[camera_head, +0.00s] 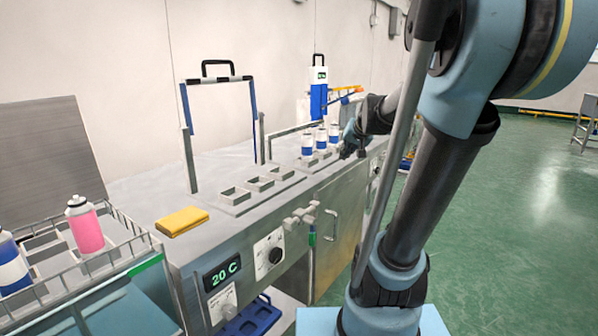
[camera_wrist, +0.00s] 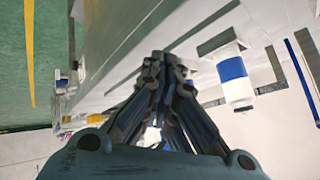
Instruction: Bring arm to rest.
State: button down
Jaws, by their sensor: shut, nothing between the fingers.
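My arm rises on the right of the head view and reaches back over the bench. My gripper (camera_wrist: 158,62) is in the middle of the wrist view, its fingers drawn together and empty. In the head view the gripper (camera_head: 347,152) is small and partly hidden at the bench's far right edge, close beside the row of blue-and-white cans (camera_head: 320,138). In the wrist view one blue-and-white can (camera_wrist: 232,72) stands to the right of the fingers, apart from them.
The steel bench (camera_head: 160,208) carries empty square sockets (camera_head: 260,183), a yellow block (camera_head: 182,221) and a tall frame (camera_head: 218,80). A wire rack at left holds a pink bottle (camera_head: 85,228) and a blue-and-white one (camera_head: 12,265). Green floor (camera_head: 500,210) at right is open.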

jog(key=s+d+f+n+g+h, duration=0.1)
jog(key=s+f+g, duration=0.1)
jog(key=s+f, duration=0.4)
jog(key=s+f+n+g, duration=0.1)
jog(key=s+f, duration=0.5)
jog(key=s, duration=0.7)
jog(key=s+d+f+g+h, duration=0.1)
jog(key=s+f+g, duration=0.2)
jog(key=s+f, duration=0.3)
jog(key=s, duration=0.4)
jog(key=shift+s+d+f+n+h, duration=0.2)
jog(key=shift+d+n+h, duration=0.1)
jog(key=shift+n, duration=0.1)
